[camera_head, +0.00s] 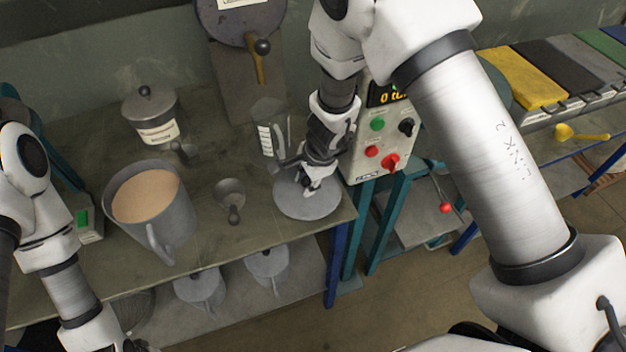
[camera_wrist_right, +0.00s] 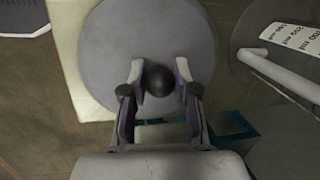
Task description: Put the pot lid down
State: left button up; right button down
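The pot lid is a grey disc (camera_head: 306,200) with a dark knob, over the front right corner of the table in the head view. In the right wrist view the lid (camera_wrist_right: 150,35) fills the upper middle, its black knob (camera_wrist_right: 158,81) between the fingers. My right gripper (camera_head: 309,187) points down at the lid; its fingers (camera_wrist_right: 158,90) close in on both sides of the knob. I cannot tell whether the lid touches the tabletop. My left gripper is at the bottom left edge of the head view, mostly cut off; its fingers are not clear.
A large grey pot (camera_head: 178,225) with tan contents stands on the table (camera_head: 100,268). A small scoop (camera_head: 230,195), a lidded canister (camera_head: 150,108) and a measuring jug (camera_head: 268,125) are near. A control box (camera_head: 367,160) stands right of the lid.

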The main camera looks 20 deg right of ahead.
jog(key=shift+d, duration=0.25)
jog(key=shift+s+a+r, duration=0.1)
jog(key=shift+s, duration=0.05)
jog(key=shift+a, duration=0.3)
jog(key=c, duration=1)
grip_release()
jog(key=shift+c, duration=0.2)
jog(key=shift+o, duration=0.8)
jog(key=shift+d, duration=0.2)
